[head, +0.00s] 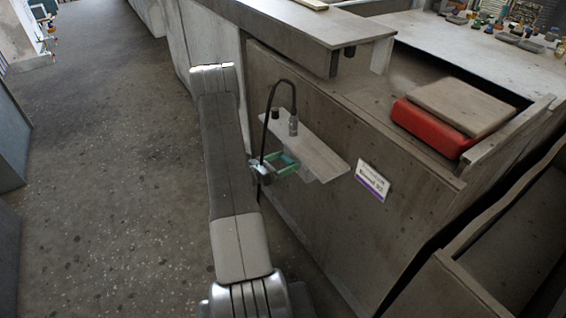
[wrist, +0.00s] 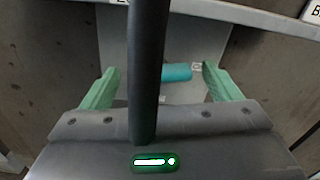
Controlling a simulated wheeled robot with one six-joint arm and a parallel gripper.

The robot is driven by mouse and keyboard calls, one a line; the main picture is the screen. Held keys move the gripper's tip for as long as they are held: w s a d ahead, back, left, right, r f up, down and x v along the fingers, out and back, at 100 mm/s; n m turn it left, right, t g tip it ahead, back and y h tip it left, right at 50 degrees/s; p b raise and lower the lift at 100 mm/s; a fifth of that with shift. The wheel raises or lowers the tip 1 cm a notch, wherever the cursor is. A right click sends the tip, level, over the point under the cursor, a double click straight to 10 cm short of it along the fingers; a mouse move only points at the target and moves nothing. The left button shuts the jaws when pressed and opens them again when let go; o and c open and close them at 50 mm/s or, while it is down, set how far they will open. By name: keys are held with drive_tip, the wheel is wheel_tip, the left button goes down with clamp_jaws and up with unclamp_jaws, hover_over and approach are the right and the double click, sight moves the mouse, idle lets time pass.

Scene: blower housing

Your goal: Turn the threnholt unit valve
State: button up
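A teal cylindrical piece (wrist: 177,72), which looks like the valve handle, shows in the wrist view in front of a grey panel (wrist: 125,45). My gripper (wrist: 161,84) is open, with one green finger on each side of the teal piece. The right finger is close to its right end; I cannot tell whether they touch. A dark hose (wrist: 148,60) crosses the wrist view and hides the left part between the fingers. In the head view, my gripper (head: 282,164) is at the left edge of a small grey shelf (head: 310,146) on the concrete-like wall.
The dark hose (head: 270,105) arches from the shelf fitting down beside my gripper. A small dark knob (head: 275,114) stands on the shelf. A white sign (head: 372,181) is on the wall to the right. A red box (head: 435,126) lies above. The floor (head: 110,180) at left is clear.

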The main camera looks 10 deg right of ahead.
drive_tip(key=c, duration=0.9)
drive_tip(key=shift+m+b, duration=1.4)
drive_tip(key=shift+b, duration=0.5)
drive_tip(key=shift+c, duration=0.2)
drive_tip(key=o, duration=1)
drive_tip(key=shift+a, duration=0.15)
drive_tip(key=v, duration=1.3)
drive_tip(key=shift+s+a, duration=0.1)
drive_tip(key=shift+a, duration=0.15)
